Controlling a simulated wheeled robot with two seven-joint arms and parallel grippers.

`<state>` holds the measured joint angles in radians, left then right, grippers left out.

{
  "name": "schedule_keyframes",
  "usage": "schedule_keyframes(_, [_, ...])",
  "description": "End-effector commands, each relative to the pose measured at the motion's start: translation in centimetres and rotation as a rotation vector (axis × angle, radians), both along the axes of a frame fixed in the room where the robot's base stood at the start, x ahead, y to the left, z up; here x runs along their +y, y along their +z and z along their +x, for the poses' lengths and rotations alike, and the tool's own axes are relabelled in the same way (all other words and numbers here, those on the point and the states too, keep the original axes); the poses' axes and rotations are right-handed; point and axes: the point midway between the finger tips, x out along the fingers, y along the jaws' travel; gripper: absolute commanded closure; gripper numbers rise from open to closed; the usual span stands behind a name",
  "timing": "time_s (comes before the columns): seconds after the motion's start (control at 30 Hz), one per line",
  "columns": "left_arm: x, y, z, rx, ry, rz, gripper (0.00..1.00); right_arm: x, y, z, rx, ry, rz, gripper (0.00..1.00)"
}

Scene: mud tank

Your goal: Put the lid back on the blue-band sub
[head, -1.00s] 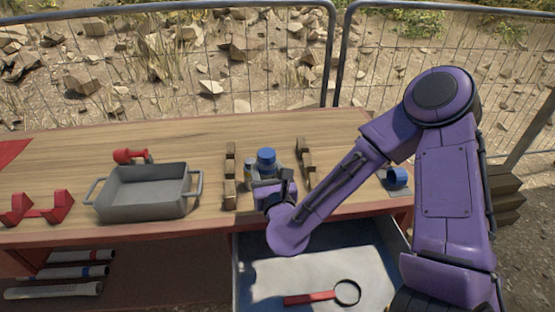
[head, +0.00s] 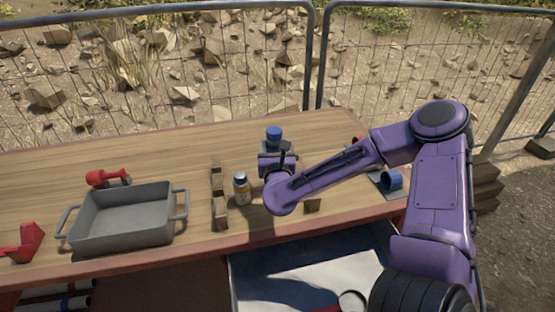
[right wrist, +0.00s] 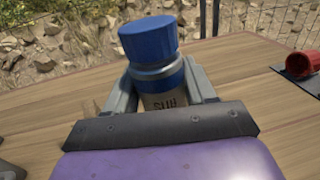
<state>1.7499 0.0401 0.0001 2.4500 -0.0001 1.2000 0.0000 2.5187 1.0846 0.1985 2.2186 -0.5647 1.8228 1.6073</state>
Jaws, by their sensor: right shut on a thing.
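My right gripper (head: 275,150) is shut on a bottle (right wrist: 165,99) with a blue band (right wrist: 157,76), a dark-lettered label and a blue cap (right wrist: 148,40). The cap stands above the band and looks slightly tilted; I cannot tell how it is seated. In the head view the cap (head: 273,132) shows above the jaws, which hide most of the body. I cannot tell whether the bottle touches the table. A blue hollow, cup-like piece (head: 393,179) lies on a grey pad at the right table end. My left gripper is not in view.
A grey tray (head: 122,217) and red pieces (head: 107,177) are at left. A red piece (right wrist: 302,62) is right of my gripper. An open drawer (head: 300,270) is below.

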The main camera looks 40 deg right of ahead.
Motion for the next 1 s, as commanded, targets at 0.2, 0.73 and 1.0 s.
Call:
schedule_keyframes(0.2, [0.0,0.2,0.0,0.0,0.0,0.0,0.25,-3.2,-3.8,2.6,0.004,0.0,-0.003,1.0])
schedule_keyframes(0.73, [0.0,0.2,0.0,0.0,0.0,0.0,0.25,-4.8,-6.1,3.9,-0.002,0.001,0.0,1.0])
schedule_keyframes(1.0, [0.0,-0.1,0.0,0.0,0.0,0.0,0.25,-5.1,-9.6,4.1,-0.001,0.002,-0.001,1.0])
